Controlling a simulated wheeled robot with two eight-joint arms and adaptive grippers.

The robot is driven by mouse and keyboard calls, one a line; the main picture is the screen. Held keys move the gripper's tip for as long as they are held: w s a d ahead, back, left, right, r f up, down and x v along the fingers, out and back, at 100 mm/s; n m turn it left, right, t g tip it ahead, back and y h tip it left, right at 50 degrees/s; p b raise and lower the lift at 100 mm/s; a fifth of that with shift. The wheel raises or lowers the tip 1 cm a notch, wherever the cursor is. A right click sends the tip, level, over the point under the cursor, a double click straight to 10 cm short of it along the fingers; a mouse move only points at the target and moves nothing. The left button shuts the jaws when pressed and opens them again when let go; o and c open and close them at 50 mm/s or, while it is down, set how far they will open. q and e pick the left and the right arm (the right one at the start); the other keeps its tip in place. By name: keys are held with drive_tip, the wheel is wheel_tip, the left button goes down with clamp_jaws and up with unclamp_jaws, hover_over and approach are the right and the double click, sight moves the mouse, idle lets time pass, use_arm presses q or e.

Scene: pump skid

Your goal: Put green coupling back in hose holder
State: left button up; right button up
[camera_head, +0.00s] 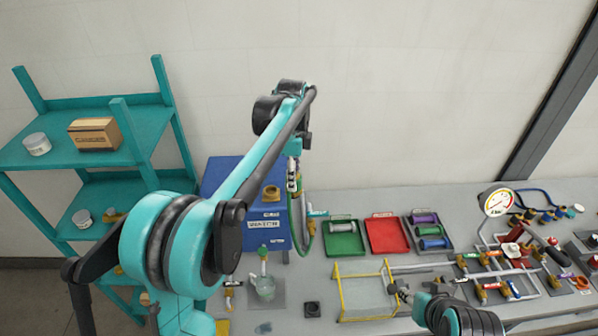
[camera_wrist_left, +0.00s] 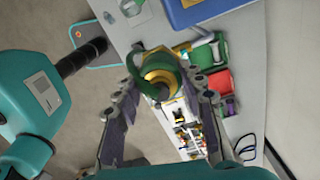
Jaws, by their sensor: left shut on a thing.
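My left gripper (camera_head: 294,160) points down beside the blue cabinet and is shut on the green coupling (camera_head: 294,183). A green hose (camera_head: 304,235) hangs below the coupling in the head view. In the left wrist view the coupling (camera_wrist_left: 157,82) shows end-on between the fingers, with a brass-coloured middle and green around it. I cannot clearly make out the hose holder; a small labelled fitting (camera_head: 316,212) stands just right of the hose. My right gripper (camera_head: 400,290) is low over the table by a yellow-edged frame; its jaws are unclear.
The blue cabinet (camera_head: 222,178) stands close left of the hose. Green (camera_head: 345,249), red (camera_head: 384,246) and dark (camera_head: 447,246) trays lie to the right. Teal shelves (camera_head: 60,152) stand at left.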

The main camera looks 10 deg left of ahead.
use_arm(q)
drive_tip(key=s+d+f+b, duration=0.2)
drive_tip(key=s, duration=0.8)
drive_tip(key=s+d+f+b, duration=0.1)
drive_tip(key=d+f+b, duration=0.1)
drive_tip(key=f+b, duration=0.7)
drive_tip(key=d+f+b, duration=0.3)
drive_tip(key=f+b, duration=0.6)
drive_tip(key=f, duration=0.7)
drive_tip(key=s+d+f+b, duration=0.1)
drive_tip(key=d+f+b, duration=0.2)
drive_tip(key=f+b, duration=0.6)
drive_tip(key=shift+s+f, duration=0.3)
drive_tip(key=shift+f, duration=1.85)
use_arm(e)
wheel_tip(320, 180, down, 30)
drive_tip(key=shift+s+d, duration=0.2)
drive_tip(key=shift+d, duration=0.2)
drive_tip(key=shift+r, duration=0.2)
use_arm(q)
wheel_tip(320, 180, down, 5)
drive_tip(key=shift+r+p, duration=0.1)
drive_tip(key=shift+p, duration=0.25)
use_arm(e)
drive_tip(key=shift+r, duration=0.45)
drive_tip(key=shift+f, duration=0.15)
